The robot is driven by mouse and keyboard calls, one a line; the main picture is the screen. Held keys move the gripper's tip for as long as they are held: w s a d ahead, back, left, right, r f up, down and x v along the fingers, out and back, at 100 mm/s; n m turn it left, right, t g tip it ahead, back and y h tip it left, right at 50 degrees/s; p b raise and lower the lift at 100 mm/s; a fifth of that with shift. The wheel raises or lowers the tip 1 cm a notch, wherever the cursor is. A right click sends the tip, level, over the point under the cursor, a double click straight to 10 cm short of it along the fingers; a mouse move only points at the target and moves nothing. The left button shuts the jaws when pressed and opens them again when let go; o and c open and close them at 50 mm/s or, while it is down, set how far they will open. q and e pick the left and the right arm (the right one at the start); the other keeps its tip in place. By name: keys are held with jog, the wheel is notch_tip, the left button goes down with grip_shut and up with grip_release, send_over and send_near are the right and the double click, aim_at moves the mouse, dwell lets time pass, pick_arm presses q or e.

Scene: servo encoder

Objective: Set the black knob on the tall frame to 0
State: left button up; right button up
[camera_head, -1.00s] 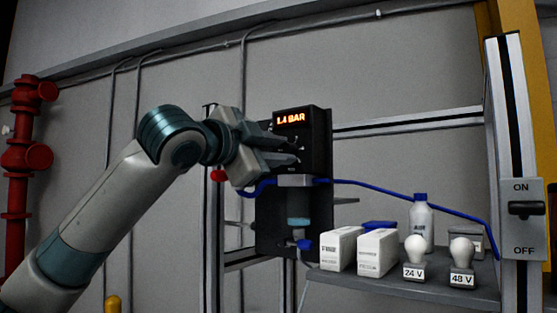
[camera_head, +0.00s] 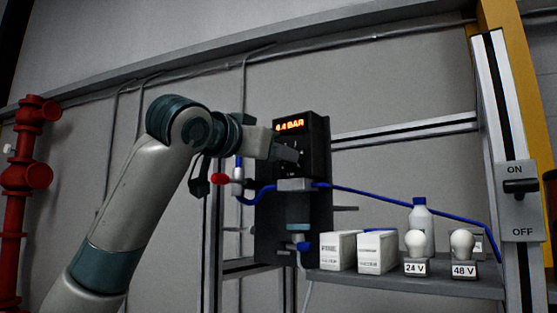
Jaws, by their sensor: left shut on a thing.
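A black panel (camera_head: 318,150) is mounted on the tall metal frame (camera_head: 213,230). The orange display (camera_head: 290,126) at its top appears to read 4.4 BAR. My left gripper (camera_head: 287,154) reaches in from the left, its fingers against the panel face just below the display. It is shut on what I take to be the black knob, which the fingers hide, so the knob's pointer cannot be read. My right gripper is not in view.
A red-handled valve (camera_head: 220,179) and a blue hose (camera_head: 380,192) are close to my left wrist. White boxes (camera_head: 378,252), a bottle (camera_head: 421,225) and two bulbs stand on a shelf (camera_head: 345,277) to the right. An ON/OFF switch (camera_head: 520,188) is on the right post.

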pick_arm(q)
jog(key=shift+f+n, duration=0.1)
jog(key=shift+n, duration=0.2)
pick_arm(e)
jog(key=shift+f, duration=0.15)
pick_arm(q)
jog(key=o, duration=1)
jog(key=shift+o, duration=0.2)
pick_arm(e)
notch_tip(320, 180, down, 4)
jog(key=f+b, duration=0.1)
jog(key=b, duration=0.4)
pick_arm(q)
jog(key=b+v, duration=0.2)
jog(key=v, duration=1.5)
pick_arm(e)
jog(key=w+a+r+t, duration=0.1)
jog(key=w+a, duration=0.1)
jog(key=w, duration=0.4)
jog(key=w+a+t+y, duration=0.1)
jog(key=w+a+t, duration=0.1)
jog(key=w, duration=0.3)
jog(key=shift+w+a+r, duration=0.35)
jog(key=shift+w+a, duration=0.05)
pick_arm(q)
jog(key=shift+s+a, duration=0.1)
jog(key=shift+s, duration=0.05)
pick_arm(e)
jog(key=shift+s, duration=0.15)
